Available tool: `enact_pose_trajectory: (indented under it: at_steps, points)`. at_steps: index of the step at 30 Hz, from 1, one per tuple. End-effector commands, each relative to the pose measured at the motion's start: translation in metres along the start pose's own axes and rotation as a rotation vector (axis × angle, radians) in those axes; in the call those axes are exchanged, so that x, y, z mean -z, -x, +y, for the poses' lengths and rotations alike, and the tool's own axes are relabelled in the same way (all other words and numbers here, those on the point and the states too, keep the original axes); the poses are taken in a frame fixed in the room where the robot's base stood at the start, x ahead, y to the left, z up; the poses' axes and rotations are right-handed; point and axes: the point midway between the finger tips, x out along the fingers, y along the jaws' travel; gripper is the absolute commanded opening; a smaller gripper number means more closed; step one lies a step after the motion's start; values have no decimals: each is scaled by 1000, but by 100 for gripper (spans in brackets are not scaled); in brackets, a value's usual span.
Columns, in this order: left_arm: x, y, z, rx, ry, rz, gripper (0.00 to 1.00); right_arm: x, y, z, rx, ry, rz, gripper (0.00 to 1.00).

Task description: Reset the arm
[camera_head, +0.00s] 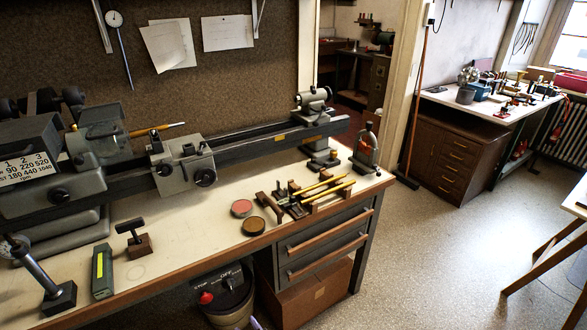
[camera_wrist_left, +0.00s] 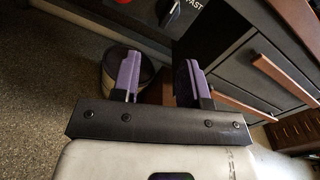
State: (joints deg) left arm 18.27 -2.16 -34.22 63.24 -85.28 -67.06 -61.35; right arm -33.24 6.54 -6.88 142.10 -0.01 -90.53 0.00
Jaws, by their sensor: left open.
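My left gripper (camera_wrist_left: 159,78) shows in the left wrist view with its two purple-padded fingers apart and nothing between them. It is in front of the workbench, beside the drawer unit (camera_wrist_left: 243,62) and over a round bin (camera_wrist_left: 148,66) on the floor. In the head view only a small purple tip at the bottom edge may belong to it; the rest of my left arm is out of frame. My right gripper is in neither view.
The bench (camera_head: 185,215) carries a lathe (camera_head: 180,160), a rack with brass rods (camera_head: 325,186), two round tins and small tools. A bin (camera_head: 228,312) and brown box (camera_head: 309,292) stand below. Floor to the right (camera_head: 440,240) is clear up to a wooden trestle.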

Motion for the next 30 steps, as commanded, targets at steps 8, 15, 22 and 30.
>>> enact_pose_trajectory:
  at_steps: [8, 15, 22, 30]
  points:
    - [-10, 8, 7, -285, 763, 137, 40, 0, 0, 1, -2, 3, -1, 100]
    - [-72, 21, -12, -649, 1561, 319, 40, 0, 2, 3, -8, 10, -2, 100]
    - [-137, 77, 20, -998, 1989, 592, 40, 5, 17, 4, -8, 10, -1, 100]
    - [-199, 154, 116, -1179, 2083, 725, 40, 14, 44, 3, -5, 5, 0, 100]
